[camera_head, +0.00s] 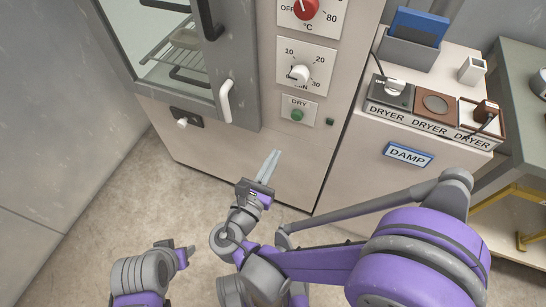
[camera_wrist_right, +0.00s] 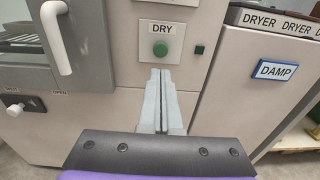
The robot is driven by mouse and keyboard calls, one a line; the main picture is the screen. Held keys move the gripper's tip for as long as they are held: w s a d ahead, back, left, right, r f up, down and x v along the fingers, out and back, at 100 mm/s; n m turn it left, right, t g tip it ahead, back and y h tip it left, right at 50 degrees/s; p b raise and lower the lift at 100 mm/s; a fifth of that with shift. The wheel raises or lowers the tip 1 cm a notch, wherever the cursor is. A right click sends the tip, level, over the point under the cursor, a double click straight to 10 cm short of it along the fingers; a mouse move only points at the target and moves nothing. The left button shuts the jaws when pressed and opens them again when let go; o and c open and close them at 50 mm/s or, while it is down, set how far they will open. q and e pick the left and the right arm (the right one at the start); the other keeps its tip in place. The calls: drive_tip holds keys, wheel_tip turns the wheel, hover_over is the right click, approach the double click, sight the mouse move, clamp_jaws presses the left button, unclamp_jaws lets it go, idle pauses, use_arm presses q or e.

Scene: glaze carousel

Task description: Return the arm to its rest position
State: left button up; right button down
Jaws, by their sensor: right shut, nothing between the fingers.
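My right arm reaches in from the lower right in the head view. Its gripper (camera_head: 272,158) is shut and empty, its pale fingers together in front of the drying cabinet's lower front (camera_head: 235,155). In the right wrist view the shut fingers (camera_wrist_right: 161,75) point up just below the green DRY button (camera_wrist_right: 160,48); I cannot tell the gap to the panel. That button (camera_head: 297,115) also shows in the head view, above and right of the fingertips. Part of my left arm shows at the lower left; its small end (camera_head: 187,252) does not show whether the jaws are open.
The cabinet's glass door (camera_head: 185,60) with a white handle (camera_head: 225,101) is at the upper left. A red knob (camera_head: 305,8) and white timer knob (camera_head: 299,74) are above the button. A DAMP-labelled cabinet (camera_head: 365,185) stands to the right. Bare floor (camera_head: 130,195) lies at left.

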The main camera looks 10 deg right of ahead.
idle(0.3)
drive_tip(key=s+d+f+m+g+y, duration=0.1)
drive_tip(key=s+d+f+m+g, duration=0.1)
drive_tip(key=d+f+m+g, duration=0.25)
drive_tip(key=s+d+f+m+g+y, duration=0.1)
drive_tip(key=s+d+f+m+g, duration=0.15)
drive_tip(key=d+m, duration=0.4)
drive_tip(key=s+a+m+g+y, duration=0.1)
drive_tip(key=s+m+g+y, duration=0.2)
drive_tip(key=s+m+y, duration=1.1)
use_arm(q)
wheel_tip(320, 180, up, 24)
drive_tip(key=w+t+p, duration=0.1)
drive_tip(key=p, duration=2)
drive_tip(key=shift+w+r, duration=0.15)
drive_tip(key=shift+r, duration=0.1)
use_arm(e)
drive_tip(key=w+r+m+h, duration=0.2)
drive_tip(key=r+h, duration=0.1)
drive_tip(key=r, duration=0.8)
drive_tip(key=w+r+m+t+h, duration=0.1)
drive_tip(key=w+r+m+h, duration=0.1)
drive_tip(key=r, duration=1)
drive_tip(key=shift+w+a+h, duration=0.2)
drive_tip(key=shift+h, duration=0.3)
drive_tip(key=shift+s, duration=0.1)
